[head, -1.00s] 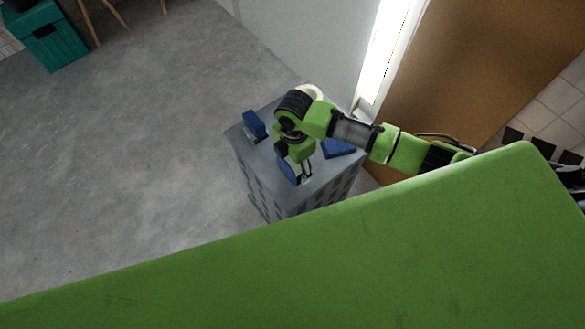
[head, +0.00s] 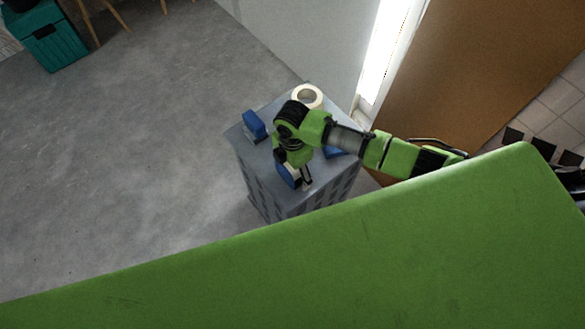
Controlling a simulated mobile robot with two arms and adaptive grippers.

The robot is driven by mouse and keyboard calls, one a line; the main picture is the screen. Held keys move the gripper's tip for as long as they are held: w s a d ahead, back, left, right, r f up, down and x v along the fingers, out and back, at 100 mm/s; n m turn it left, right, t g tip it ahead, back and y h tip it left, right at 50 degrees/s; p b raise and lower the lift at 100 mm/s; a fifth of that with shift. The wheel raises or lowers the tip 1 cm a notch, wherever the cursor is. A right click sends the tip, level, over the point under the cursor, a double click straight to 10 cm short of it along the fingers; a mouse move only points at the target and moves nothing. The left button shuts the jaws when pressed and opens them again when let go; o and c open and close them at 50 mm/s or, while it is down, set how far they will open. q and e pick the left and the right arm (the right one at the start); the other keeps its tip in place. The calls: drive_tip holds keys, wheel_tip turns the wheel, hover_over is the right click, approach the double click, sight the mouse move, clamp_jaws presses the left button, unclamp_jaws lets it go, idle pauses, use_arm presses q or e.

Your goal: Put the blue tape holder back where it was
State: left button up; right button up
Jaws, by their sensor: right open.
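Several blue objects are on the grey cabinet top. One blue piece (head: 254,126) stands near its left edge. A second blue piece (head: 287,174) shows beside my right gripper (head: 302,180), near the front edge of the top. A third blue piece (head: 333,152) is mostly hidden behind my right arm. I cannot tell for certain which one is the tape holder. My right gripper is open, pointing down close by the second blue piece; whether they touch is unclear. My left gripper is not in view.
A cream tape roll (head: 307,95) lies at the back of the grey cabinet (head: 237,137). A white wall and a brown panel (head: 465,70) stand behind it. A teal box (head: 48,38) is far left. Open grey floor lies to the left.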

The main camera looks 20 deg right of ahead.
wheel_tip(320, 180, up, 12)
idle(0.5)
idle(1.1)
